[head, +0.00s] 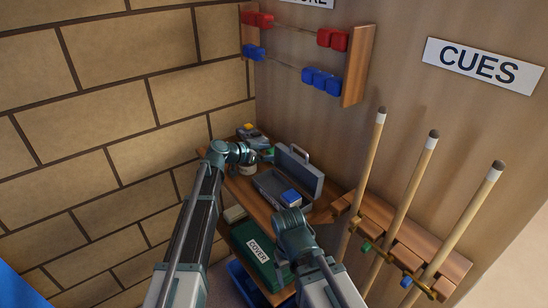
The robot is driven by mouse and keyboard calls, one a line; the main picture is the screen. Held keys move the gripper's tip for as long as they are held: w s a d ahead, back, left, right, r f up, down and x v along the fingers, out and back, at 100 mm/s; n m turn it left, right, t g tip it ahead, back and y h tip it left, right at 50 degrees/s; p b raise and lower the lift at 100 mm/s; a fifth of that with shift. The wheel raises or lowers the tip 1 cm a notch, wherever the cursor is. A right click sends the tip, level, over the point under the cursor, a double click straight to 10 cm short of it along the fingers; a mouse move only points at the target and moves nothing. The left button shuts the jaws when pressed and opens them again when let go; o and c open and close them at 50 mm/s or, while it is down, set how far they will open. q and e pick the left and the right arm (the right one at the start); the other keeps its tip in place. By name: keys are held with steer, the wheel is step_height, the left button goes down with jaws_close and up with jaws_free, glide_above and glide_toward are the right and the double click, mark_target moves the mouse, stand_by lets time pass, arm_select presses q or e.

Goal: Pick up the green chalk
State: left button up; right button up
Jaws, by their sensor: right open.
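A small green piece (366,246) shows at the cue rack, low between the left and middle cues; it is too small to tell for sure that it is the chalk. Another green patch (268,153) shows on the wooden shelf beside my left gripper (256,153), and I cannot tell what it is. My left gripper is at the back of the shelf, and its fingers are too small to read. My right gripper (292,213) is open at the shelf's front edge, in front of the open grey case (268,187). It is left of the cue rack and apart from it.
A blue block (291,197) sits in the open case. A green box marked COVER (250,262) is below the shelf (238,188). Several cues, one of them in the middle (408,200), lean in the wooden rack (400,230). A brick wall (120,110) bounds the left.

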mark_target(271, 152)
arm_select(q)
jaws_close()
steer(key=shift+r, duration=0.1)
step_height(271, 152, up, 10)
steer(key=p, duration=1)
